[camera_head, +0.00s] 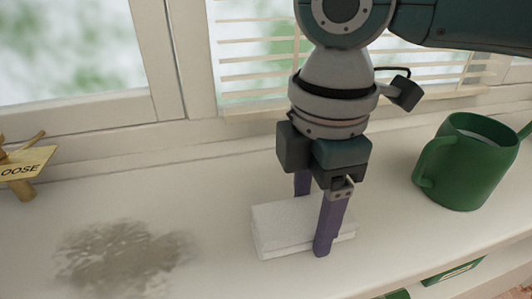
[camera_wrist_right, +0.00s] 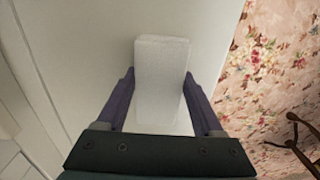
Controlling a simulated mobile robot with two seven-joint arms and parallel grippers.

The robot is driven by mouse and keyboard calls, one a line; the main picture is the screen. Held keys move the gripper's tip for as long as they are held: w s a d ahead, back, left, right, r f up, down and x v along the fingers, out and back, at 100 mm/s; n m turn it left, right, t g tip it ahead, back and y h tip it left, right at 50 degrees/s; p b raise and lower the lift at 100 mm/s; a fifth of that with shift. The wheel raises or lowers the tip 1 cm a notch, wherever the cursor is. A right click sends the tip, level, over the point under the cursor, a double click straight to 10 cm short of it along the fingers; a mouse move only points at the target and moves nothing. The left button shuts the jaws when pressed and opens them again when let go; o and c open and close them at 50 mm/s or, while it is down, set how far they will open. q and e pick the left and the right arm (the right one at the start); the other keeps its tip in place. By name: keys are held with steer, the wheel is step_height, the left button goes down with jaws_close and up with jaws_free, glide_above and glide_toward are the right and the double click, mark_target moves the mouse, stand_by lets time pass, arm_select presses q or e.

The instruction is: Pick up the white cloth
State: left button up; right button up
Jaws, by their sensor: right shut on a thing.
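The white cloth (camera_head: 285,222) is a folded block lying on the white sill in the head view. My right gripper (camera_head: 312,222) points down over it, with one purple finger on its far side and one on its near side. In the right wrist view the cloth (camera_wrist_right: 161,72) lies between the two fingers of this gripper (camera_wrist_right: 158,98), which is shut on it. The cloth appears to rest on the sill; I cannot tell any gap beneath it. My left gripper is not in view.
A dark stain (camera_head: 125,258) marks the sill (camera_head: 215,205) at left. A wooden sign piece (camera_head: 22,165) is at the far left. Window blinds (camera_head: 260,60) stand behind.

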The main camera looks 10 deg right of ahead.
mark_target(312, 212)
step_height(312, 212, up, 20)
steer(key=p, duration=0.4)
steer(key=shift+p, duration=0.35)
